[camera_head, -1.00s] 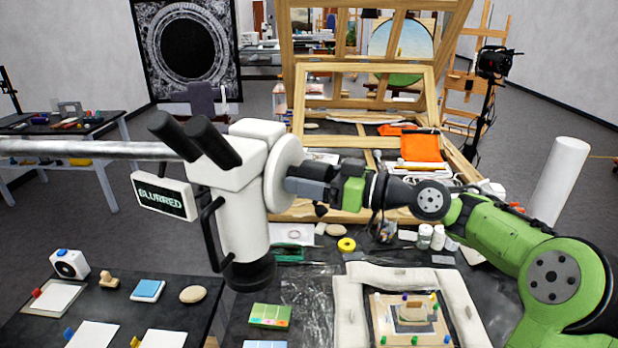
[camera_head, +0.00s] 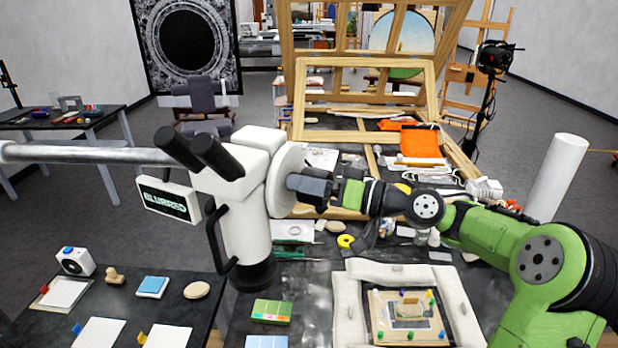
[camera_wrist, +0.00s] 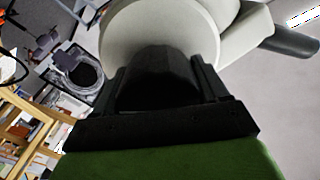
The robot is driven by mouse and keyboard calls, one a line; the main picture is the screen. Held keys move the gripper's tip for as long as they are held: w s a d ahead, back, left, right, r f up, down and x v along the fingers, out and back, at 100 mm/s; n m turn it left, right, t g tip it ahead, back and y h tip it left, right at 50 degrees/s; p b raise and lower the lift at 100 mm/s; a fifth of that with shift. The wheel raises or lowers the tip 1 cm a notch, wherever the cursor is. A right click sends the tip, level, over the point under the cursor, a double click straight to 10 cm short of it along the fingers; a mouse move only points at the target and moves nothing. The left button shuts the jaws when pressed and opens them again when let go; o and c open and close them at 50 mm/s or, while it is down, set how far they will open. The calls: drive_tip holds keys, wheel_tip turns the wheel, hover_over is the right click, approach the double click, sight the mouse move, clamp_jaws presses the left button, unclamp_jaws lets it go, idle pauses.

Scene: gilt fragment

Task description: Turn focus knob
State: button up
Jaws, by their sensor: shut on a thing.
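A white microscope (camera_head: 243,225) with two black eyepieces hangs from a grey horizontal bar. A white disc (camera_head: 284,180) sits on its right side, facing my arm. My gripper (camera_head: 302,187) reaches it from the right, nearly level. In the wrist view, my gripper (camera_wrist: 160,82) is shut around the black focus knob (camera_wrist: 158,72), which stands out from the white disc (camera_wrist: 155,25). The fingers hide the knob in the head view. A small display (camera_head: 168,200) on the microscope's left reads "BLURRED".
A padded white frame (camera_head: 348,310) around a fragment lies on the bench below my arm. A green box (camera_head: 271,312), a yellow tape roll (camera_head: 345,241) and a white cylinder (camera_head: 557,178) are near. A side table with cards (camera_head: 98,333) stands left.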

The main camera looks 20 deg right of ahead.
drive_tip(key=shift+m, duration=0.3)
drive_tip(key=o, duration=1)
drive_tip(key=shift+d, duration=0.1)
drive_tip(key=v, duration=1.5)
drive_tip(key=shift+s+d+b, duration=0.25)
drive_tip(key=shift+b, duration=0.1)
